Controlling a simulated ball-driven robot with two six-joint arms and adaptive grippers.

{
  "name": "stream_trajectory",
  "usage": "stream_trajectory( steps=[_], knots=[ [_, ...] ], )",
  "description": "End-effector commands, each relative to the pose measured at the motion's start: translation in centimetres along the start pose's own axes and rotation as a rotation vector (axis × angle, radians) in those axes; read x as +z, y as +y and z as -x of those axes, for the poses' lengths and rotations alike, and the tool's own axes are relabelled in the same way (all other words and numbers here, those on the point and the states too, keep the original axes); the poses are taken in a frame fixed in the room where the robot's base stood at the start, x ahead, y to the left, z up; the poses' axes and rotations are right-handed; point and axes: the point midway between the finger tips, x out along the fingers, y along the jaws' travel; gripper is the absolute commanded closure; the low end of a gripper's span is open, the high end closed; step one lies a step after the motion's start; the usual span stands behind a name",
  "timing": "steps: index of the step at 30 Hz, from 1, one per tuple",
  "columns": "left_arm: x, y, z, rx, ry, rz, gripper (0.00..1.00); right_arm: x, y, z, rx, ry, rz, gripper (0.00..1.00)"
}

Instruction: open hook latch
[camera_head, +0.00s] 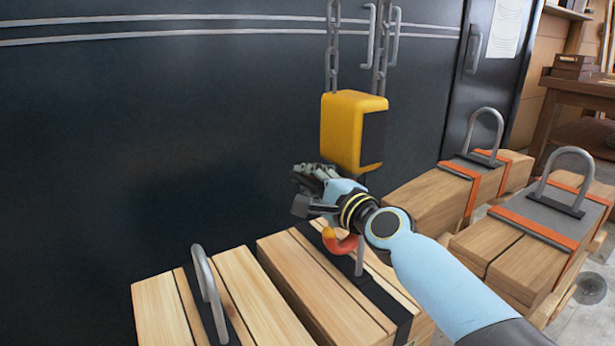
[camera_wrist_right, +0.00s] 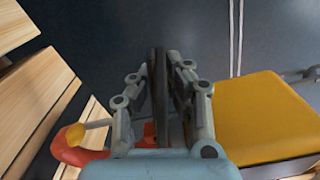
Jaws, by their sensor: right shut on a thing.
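The red hook (camera_head: 343,243) hangs under the yellow hoist block (camera_head: 345,130), above a timber bundle. In the right wrist view, the hook (camera_wrist_right: 72,152) lies left of the fingers, and the block (camera_wrist_right: 260,115) is at the right. My left gripper is not in view.
Timber bundles with metal lifting loops stand below and at the right, one loop (camera_head: 208,285) at front left and another (camera_head: 485,130) at the back. Chains (camera_head: 333,45) run up from the block. A dark wall (camera_head: 150,140) stands behind.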

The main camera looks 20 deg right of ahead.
Motion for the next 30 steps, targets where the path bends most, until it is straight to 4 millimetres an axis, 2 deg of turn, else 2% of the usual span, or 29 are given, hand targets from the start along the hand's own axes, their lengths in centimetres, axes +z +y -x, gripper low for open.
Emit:
stream_trajectory(
  steps=[3,22,23,27,30],
  knots=[
    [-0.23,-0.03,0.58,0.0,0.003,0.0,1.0,0.01,-0.8,-0.06,-0.006,0.0,-0.04,1.0],
    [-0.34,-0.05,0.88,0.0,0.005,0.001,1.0,-0.1,-0.94,-0.06,-0.004,0.0,-0.09,1.0],
    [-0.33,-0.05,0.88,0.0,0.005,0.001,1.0,-0.1,-0.94,-0.06,-0.004,-0.001,-0.09,0.87],
    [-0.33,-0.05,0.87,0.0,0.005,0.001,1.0,-0.11,-0.88,-0.04,-0.003,0.0,-0.091,0.69],
    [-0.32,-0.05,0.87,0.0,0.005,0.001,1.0,-0.11,-0.83,-0.03,-0.002,0.0,-0.092,0.68]
  ],
)
